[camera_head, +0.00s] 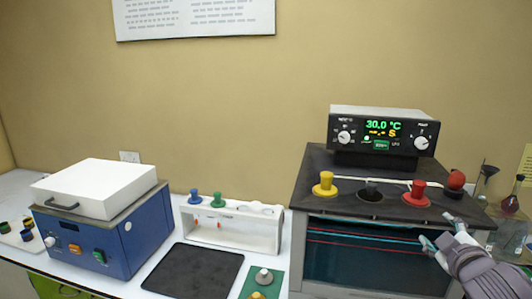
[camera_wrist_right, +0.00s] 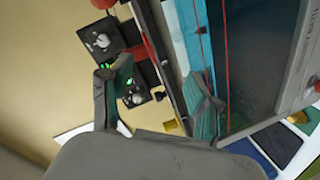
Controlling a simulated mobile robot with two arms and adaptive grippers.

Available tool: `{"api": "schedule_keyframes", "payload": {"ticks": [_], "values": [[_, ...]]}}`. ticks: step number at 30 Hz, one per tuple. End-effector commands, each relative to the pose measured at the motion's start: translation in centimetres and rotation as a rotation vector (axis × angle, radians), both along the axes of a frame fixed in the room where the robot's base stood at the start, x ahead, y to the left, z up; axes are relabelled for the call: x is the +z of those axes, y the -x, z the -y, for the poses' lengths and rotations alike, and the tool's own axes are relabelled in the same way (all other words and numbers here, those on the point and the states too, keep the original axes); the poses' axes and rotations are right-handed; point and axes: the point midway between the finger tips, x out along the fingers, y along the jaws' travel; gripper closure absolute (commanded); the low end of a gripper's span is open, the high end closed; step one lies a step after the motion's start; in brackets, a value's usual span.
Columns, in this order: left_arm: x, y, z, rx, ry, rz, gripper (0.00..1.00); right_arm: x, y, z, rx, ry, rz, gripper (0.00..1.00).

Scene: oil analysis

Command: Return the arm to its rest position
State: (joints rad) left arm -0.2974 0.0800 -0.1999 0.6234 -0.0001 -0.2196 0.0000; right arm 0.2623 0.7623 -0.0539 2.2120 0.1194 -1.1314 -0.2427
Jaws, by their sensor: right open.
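My right gripper (camera_head: 437,229) is at the lower right of the head view, in front of the right side of the bath (camera_head: 362,264). Its fingers are spread and nothing shows between them. In the right wrist view the open gripper (camera_wrist_right: 163,88) has its two fingers apart, with the bath's glass front (camera_wrist_right: 250,50) beyond. The bath's top holds a yellow stopper (camera_head: 325,184), a black one (camera_head: 370,191) and a red one (camera_head: 416,194). The bath's display reads 30.0 °C. My left gripper is not in view.
A white rack (camera_head: 232,232) with blue and green stoppers stands left of the bath. A dark mat (camera_head: 195,271) lies before it. A blue machine with a white lid (camera_head: 95,188) is at the left. Glassware (camera_head: 512,197) stands right of the bath, close to my right arm.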

Motion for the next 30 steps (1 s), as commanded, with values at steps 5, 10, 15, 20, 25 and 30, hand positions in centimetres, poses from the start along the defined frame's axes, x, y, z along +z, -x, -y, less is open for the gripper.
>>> {"api": "schedule_keyframes", "payload": {"ticks": [5, 10, 15, 20, 25, 30], "values": [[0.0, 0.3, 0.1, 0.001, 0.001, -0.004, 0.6, -6.7, 2.1, -2.4, -0.003, -0.101, -0.128, 0.38], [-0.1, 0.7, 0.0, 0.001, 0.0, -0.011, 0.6, -15.4, 6.9, -5.9, -0.033, -0.249, -0.319, 0.38], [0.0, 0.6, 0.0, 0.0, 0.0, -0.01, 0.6, -23.5, 14.7, -9.9, -0.107, -0.425, -0.545, 0.38], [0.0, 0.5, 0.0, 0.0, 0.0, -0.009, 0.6, -27.3, 20.6, -12.5, -0.181, -0.538, -0.695, 0.38], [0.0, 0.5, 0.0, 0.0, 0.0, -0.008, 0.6, -29.7, 25.8, -14.6, -0.255, -0.63, -0.821, 0.38], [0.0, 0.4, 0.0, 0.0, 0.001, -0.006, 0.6, -31.1, 30.7, -16.4, -0.333, -0.71, -0.933, 0.38]]}}
